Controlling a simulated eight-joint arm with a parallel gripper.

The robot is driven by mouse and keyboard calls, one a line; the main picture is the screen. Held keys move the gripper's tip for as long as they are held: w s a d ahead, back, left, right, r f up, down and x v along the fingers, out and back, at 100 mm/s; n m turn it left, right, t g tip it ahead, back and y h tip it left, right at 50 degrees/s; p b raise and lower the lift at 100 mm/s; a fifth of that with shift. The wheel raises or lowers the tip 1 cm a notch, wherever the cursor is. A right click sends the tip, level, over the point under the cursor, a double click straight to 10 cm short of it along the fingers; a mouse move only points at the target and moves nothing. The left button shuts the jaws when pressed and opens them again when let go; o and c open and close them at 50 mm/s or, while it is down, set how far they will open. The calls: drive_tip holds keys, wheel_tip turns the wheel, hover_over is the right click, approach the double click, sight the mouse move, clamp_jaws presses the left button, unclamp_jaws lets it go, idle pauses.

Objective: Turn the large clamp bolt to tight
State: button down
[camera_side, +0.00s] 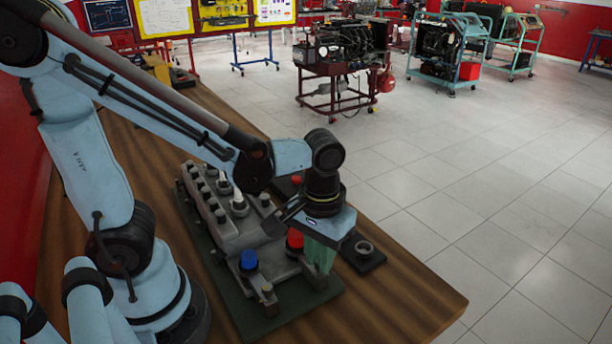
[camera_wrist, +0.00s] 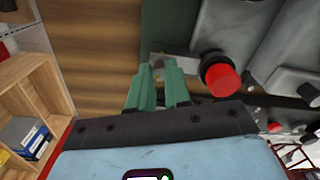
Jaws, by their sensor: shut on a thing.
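My gripper (camera_side: 318,262) points down at the right end of the grey engine fixture (camera_side: 275,268), which sits on a dark green base plate (camera_side: 250,318). Its green fingers also show in the wrist view (camera_wrist: 160,78), close together at a grey metal clamp arm (camera_wrist: 183,62). They are shut on the large clamp bolt, which the fingers mostly hide. A red knob (camera_side: 295,238) stands just left of the fingers; in the wrist view a red knob (camera_wrist: 222,80) is right of them. A blue knob (camera_side: 249,260) stands farther left.
A small dark block with a round ring (camera_side: 364,250) lies right of the gripper. A row of dark-capped bolts (camera_side: 205,195) runs along the fixture's left side. The wooden tabletop (camera_side: 410,310) is clear at the front right.

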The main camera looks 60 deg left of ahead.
drive_tip(key=m, duration=1.3)
drive_tip(key=shift+m, duration=0.4)
drive_tip(key=m, duration=1.3)
drive_tip(key=shift+m, duration=0.4)
drive_tip(key=c, duration=1.1)
unclamp_jaws()
drive_tip(key=shift+o, duration=0.2)
